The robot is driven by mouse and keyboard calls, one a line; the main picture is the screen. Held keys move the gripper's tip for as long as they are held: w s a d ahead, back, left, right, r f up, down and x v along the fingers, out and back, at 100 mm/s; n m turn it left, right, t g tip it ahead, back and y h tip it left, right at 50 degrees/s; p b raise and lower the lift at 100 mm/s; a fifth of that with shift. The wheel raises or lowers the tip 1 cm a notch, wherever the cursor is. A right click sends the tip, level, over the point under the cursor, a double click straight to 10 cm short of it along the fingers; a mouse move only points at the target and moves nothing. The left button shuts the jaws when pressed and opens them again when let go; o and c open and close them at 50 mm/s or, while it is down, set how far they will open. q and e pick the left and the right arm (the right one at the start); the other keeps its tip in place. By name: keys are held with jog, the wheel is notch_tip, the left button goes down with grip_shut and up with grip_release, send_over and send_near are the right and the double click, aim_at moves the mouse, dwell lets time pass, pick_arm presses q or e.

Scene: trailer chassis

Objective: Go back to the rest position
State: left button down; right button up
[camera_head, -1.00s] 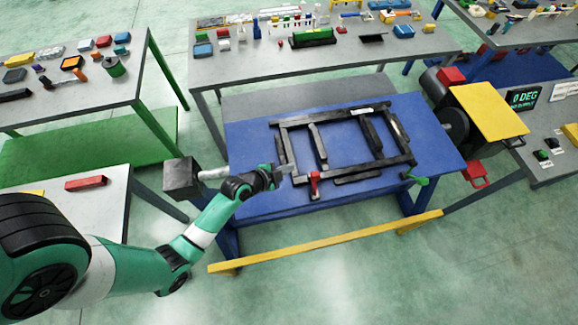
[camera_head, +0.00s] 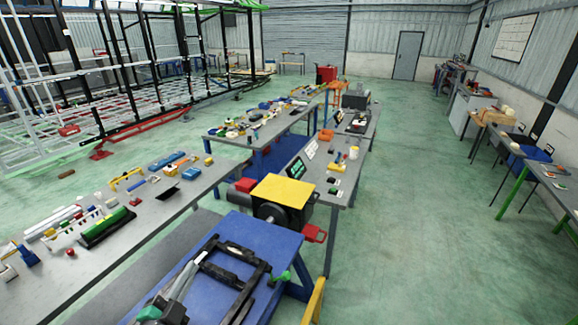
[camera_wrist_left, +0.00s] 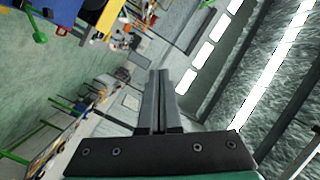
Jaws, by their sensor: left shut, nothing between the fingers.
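My left gripper (camera_head: 198,262) shows at the bottom of the head view, over the blue table (camera_head: 262,237) and in front of part of the black frame (camera_head: 240,250). In the left wrist view its two grey fingers (camera_wrist_left: 157,75) are together, with nothing between them. That view is tilted and shows the room beyond the fingers. The black frame lies on the blue table and is cut off by the lower picture edge. My right gripper is in neither view.
A machine with a yellow top (camera_head: 283,190) stands at the blue table's far end. A grey bench (camera_head: 150,225) with parts is on the left, and another (camera_head: 338,205) is beyond the machine. Open green floor (camera_head: 430,220) lies to the right.

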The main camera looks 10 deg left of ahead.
pick_arm(q)
jog(key=s+d+r+t+h, duration=0.25)
jog(key=d+r, duration=0.25)
jog(key=r, duration=1)
jog(key=s+d+r+t+h, duration=0.1)
jog(key=d+r+t, duration=0.3)
jog(key=r, duration=1.1)
jog(key=s+d+r+n+t+p, duration=0.1)
jog(key=s+r+n+t, duration=0.2)
jog(key=s+r+n, duration=0.6)
notch_tip(320, 180, up, 4)
jog(key=s, duration=0.3)
jog(key=shift+t, duration=0.35)
jog(key=shift+y, duration=0.25)
